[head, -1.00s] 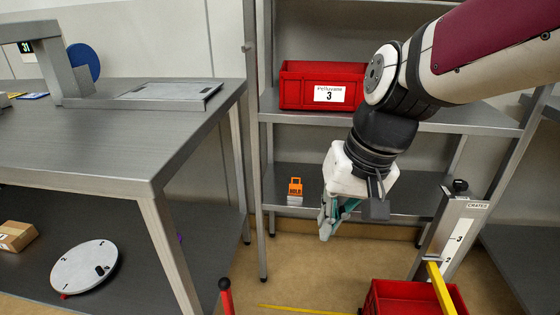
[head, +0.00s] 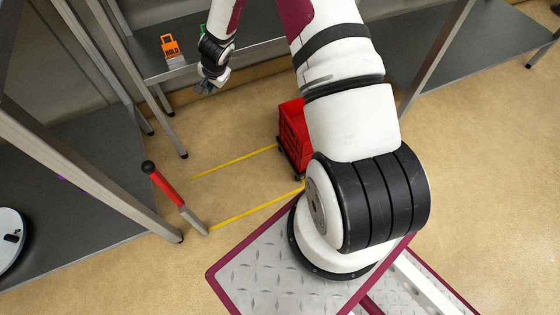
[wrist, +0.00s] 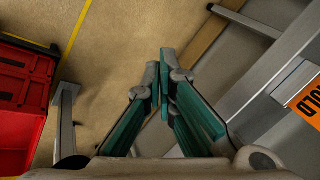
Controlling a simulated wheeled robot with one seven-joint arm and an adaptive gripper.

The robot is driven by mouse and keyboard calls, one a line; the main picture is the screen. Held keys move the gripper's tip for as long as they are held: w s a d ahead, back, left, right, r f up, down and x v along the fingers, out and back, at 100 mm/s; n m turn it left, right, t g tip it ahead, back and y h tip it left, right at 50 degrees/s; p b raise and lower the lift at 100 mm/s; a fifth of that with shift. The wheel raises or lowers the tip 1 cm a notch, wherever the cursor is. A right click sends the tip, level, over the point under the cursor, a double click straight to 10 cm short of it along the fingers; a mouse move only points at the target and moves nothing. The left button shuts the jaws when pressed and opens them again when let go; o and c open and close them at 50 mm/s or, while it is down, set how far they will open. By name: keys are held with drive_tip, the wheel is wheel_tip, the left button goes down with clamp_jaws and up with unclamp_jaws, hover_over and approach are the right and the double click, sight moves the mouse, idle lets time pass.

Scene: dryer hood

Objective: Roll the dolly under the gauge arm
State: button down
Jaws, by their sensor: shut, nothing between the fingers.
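A red crate (head: 293,135) sits low over the floor on a dark base, which I take for the dolly (head: 284,160). My arm hides its right side in the head view. In the wrist view the red crate (wrist: 22,95) is at the left edge, partly cut off. A grey post (wrist: 66,115) with a black knob stands beside it; it looks like the gauge post. The gauge arm cannot be made out with certainty now. My gripper (head: 208,87) is shut and empty, by the shelf's front edge, apart from the crate. Its fingertips meet in the wrist view (wrist: 164,58).
Two yellow lines (head: 250,209) mark a floor lane leading to the crate. A red-handled post (head: 168,190) stands at the lane's left end. An orange HOLD sign (head: 171,47) stands on the lower shelf. Table legs (head: 80,165) border the left; the floor between the lines is clear.

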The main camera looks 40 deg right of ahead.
drive_tip(key=s+d+f+m+g+h+b, duration=0.1)
drive_tip(key=s+f, duration=0.5)
drive_tip(key=f, duration=0.7)
drive_tip(key=s+d+f+m+g+h+b, duration=0.1)
drive_tip(key=s+d+f+m+g+b, duration=0.2)
drive_tip(key=s+f, duration=0.4)
drive_tip(key=s+d+f+m+g+h+b, duration=0.1)
drive_tip(key=s+f, duration=0.5)
drive_tip(key=f, duration=1.3)
drive_tip(key=shift+s+d+m+g+b, duration=0.15)
drive_tip(key=shift+d+m+g+b, duration=0.45)
drive_tip(key=shift+d+m, duration=0.85)
drive_tip(key=d, duration=0.3)
drive_tip(key=shift+s+n+b, duration=0.3)
drive_tip(key=shift+n+b, duration=0.05)
drive_tip(key=shift+b, duration=0.05)
drive_tip(key=shift+s+d+r+b, duration=0.15)
drive_tip(key=shift+d+b, duration=0.15)
drive_tip(key=shift+d, duration=0.45)
drive_tip(key=shift+s, duration=0.1)
